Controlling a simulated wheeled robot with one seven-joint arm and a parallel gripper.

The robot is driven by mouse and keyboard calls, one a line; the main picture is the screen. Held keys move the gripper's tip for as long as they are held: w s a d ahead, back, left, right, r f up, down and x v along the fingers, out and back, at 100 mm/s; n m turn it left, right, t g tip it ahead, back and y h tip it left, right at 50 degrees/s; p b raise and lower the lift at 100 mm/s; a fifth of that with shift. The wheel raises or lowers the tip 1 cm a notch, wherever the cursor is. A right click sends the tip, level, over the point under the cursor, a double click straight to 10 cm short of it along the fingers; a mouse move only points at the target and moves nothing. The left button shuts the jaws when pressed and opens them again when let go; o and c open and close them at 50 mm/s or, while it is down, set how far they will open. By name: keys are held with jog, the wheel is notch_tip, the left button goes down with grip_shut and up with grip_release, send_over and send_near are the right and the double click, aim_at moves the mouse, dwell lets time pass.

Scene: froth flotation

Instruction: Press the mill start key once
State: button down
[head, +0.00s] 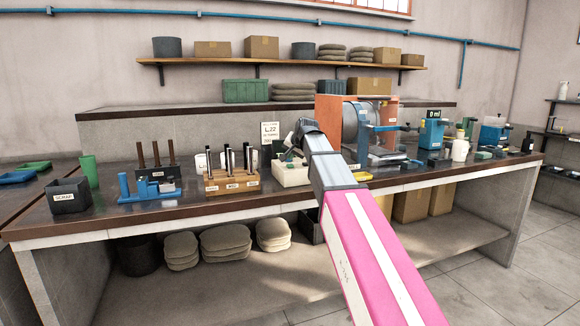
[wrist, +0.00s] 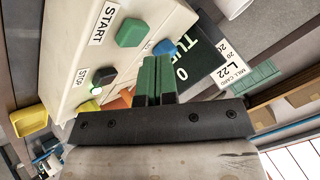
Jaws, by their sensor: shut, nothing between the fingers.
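The cream control box fills the upper left of the wrist view (wrist: 65,45), and a cream box on the bench (head: 292,177) appears to be the same one. A green key (wrist: 130,32) sits beside the START label (wrist: 103,22). A dark round button (wrist: 104,75) is near the STOP label (wrist: 82,78). A blue key (wrist: 165,47) and a dark display (wrist: 190,58) reading 0 are further right. My gripper (wrist: 156,62) is shut and empty, its green fingertips near the blue key and display, to the lower right of the green key. Contact cannot be told. In the head view its fingertips are hard to make out.
An orange-framed drum (head: 328,125) stands right of the box. A wooden rack with dark rods (head: 230,184) stands to its left. A mill card marked L.22 (head: 270,132) stands behind. Blue equipment (head: 432,132) and a white cup (head: 460,150) are further right.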

aim_at(291, 165)
jog(key=shift+r, duration=2.4)
